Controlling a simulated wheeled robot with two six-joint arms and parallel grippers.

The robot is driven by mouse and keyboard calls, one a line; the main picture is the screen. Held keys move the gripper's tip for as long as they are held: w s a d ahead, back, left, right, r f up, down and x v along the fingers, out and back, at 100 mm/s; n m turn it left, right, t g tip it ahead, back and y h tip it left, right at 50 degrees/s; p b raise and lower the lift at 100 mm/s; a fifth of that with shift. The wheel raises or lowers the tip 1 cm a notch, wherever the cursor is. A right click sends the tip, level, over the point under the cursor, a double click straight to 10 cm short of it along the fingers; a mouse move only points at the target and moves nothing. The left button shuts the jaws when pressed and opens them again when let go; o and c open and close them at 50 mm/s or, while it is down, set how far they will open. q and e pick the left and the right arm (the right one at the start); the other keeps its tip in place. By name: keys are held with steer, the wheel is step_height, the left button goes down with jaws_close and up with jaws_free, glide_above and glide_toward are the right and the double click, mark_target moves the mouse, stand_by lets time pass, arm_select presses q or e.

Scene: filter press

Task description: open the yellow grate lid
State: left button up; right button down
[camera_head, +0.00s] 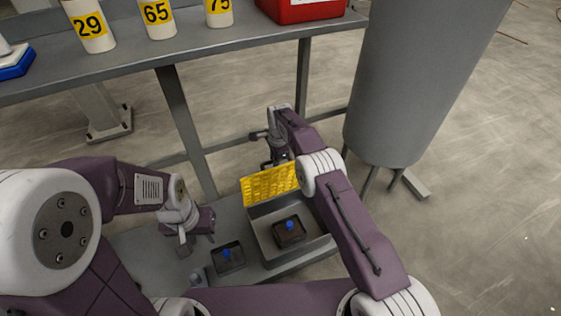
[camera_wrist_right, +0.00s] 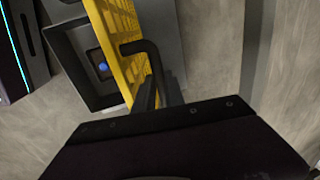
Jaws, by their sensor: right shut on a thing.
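The yellow grate lid (camera_head: 268,185) stands raised, steeply tilted, at the back edge of an open grey box (camera_head: 262,240). In the right wrist view the lid (camera_wrist_right: 116,40) is seen nearly edge-on, with a bent black handle (camera_wrist_right: 148,52) on its face. My right gripper (camera_wrist_right: 158,98) is shut on this handle. In the head view the right gripper (camera_head: 277,160) is behind the lid, partly hidden by it. My left gripper (camera_head: 195,242) is to the left of the box, empty, its fingers apart and clear of the lid.
A dark block with a blue knob (camera_head: 289,232) sits inside the box, and a similar block (camera_head: 228,257) stands left of it. A workbench (camera_head: 190,50) with numbered canisters (camera_head: 158,18) lies beyond. A large grey vessel (camera_head: 410,80) stands at the back right.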

arm_select(q)
steer(key=shift+w+d+f, duration=0.25)
steer(key=shift+w+f, duration=0.05)
steer(key=shift+w, duration=0.15)
arm_select(e)
steer(key=shift+w+a+f, duration=0.15)
steer(key=shift+w+f, duration=0.1)
steer(key=shift+w, duration=0.15)
steer(key=c, duration=1.4)
jaws_free()
steer(key=shift+w, duration=0.1)
arm_select(q)
steer(key=shift+w, duration=0.1)
arm_select(e)
steer(key=shift+r, duration=0.1)
arm_select(q)
steer(key=shift+r, duration=0.1)
arm_select(e)
steer(key=shift+r, duration=0.15)
